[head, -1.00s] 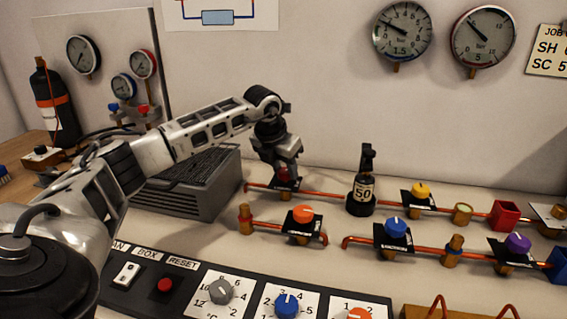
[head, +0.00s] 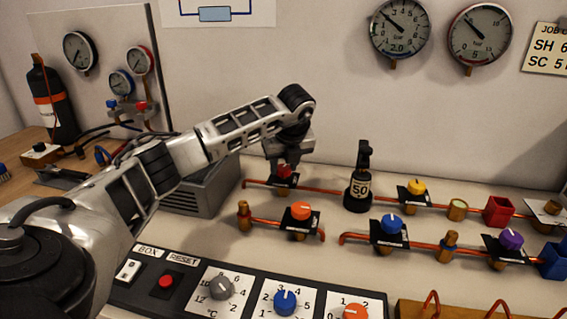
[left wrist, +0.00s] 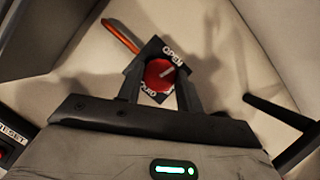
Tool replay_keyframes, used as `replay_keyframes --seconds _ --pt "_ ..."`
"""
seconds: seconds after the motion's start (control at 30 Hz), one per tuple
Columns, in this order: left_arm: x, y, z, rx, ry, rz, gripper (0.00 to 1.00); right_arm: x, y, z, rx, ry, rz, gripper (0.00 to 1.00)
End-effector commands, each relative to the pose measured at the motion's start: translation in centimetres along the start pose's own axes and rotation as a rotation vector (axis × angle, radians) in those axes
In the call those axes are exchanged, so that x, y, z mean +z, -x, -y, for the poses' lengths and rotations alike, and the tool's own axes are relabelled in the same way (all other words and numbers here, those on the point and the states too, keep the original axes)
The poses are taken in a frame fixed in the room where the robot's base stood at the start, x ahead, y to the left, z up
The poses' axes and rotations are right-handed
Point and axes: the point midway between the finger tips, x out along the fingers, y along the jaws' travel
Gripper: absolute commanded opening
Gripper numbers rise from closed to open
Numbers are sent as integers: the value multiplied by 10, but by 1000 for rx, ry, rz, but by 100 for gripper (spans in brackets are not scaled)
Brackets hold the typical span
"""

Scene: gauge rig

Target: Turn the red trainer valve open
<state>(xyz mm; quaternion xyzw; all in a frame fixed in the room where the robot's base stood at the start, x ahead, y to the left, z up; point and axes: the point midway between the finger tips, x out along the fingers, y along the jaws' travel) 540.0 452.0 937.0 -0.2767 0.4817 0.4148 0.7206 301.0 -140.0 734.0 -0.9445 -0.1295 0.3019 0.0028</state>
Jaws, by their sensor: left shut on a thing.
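The red trainer valve (head: 285,172) sits on the copper pipe at the back of the bench, partly hidden by my left gripper (head: 284,166) in the head view. In the left wrist view the red knob (left wrist: 159,75) shows between the two fingers of my left gripper (left wrist: 160,85), on a black plate with white lettering, "OPEN" at the upper right. The white mark on the knob points up and to the right, toward "OPEN". The left gripper is shut on the knob. My right gripper is in neither view.
An orange valve (head: 301,212) and a blue valve (head: 390,226) lie nearer. A grey vented box (head: 200,185) is behind my left arm. A control panel (head: 240,290) runs along the front.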

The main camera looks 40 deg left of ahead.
Motion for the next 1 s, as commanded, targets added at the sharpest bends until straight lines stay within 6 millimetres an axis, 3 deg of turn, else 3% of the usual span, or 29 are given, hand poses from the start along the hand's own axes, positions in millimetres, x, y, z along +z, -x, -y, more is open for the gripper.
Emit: replay_keyframes --seconds 0.4,1.0 --pt "2 1 2 81 206 2 13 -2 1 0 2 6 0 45" --pt "2 1 2 97 245 2 13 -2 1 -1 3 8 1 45"
